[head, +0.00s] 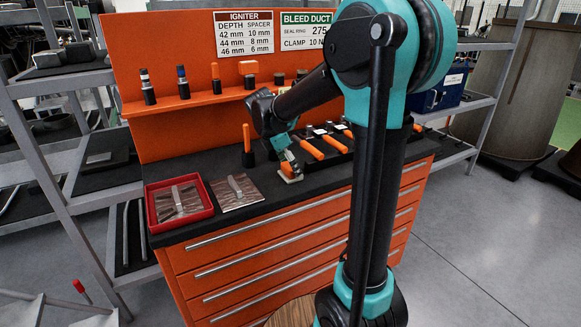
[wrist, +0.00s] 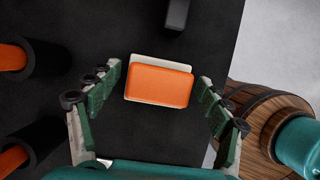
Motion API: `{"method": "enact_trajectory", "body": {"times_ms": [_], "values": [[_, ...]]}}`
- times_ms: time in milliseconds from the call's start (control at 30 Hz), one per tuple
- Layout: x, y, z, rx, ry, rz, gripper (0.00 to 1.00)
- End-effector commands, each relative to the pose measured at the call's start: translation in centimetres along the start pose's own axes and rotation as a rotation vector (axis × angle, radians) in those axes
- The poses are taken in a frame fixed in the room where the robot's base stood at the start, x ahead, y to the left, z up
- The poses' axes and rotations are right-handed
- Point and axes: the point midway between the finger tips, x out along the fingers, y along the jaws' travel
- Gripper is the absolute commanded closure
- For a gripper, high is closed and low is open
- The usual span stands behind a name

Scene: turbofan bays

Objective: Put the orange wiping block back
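The orange wiping block (wrist: 160,86), with a pale layer showing at its edge, lies on the black bench top (wrist: 130,135). In the wrist view it sits between the two fingers of my gripper (wrist: 160,88). The fingers are spread, with a narrow gap visible on each side of the block. In the head view my gripper (head: 287,160) is low over the bench, and the block (head: 290,170) is mostly hidden by it, with a pale edge showing.
An upright orange handle in a black holder (head: 247,147) stands left of my gripper. Orange-handled tools (head: 325,140) lie to the right. A red tray (head: 207,210) and a striped plate (head: 237,190) lie at the left. An orange shelf (head: 210,98) holds several small items behind.

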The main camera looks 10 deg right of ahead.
Motion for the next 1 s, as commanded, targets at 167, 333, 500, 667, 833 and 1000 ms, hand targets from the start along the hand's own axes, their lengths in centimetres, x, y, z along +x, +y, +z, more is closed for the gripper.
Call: {"method": "enact_trajectory", "body": {"times_ms": [167,333,500,667,833,1000], "values": [[0.0,0.0,0.0,0.0,0.0,0.0,0.2],[-0.4,0.0,0.1,0.0,0.0,0.0,0.2],[-2.5,0.0,0.1,0.0,0.0,0.001,0.2],[-5.9,0.0,0.1,-0.002,0.0,0.001,0.2],[-9.2,0.0,0.1,-0.002,0.0,0.0,0.2],[-11.4,0.0,0.1,0.0,0.0,0.0,0.2]]}}
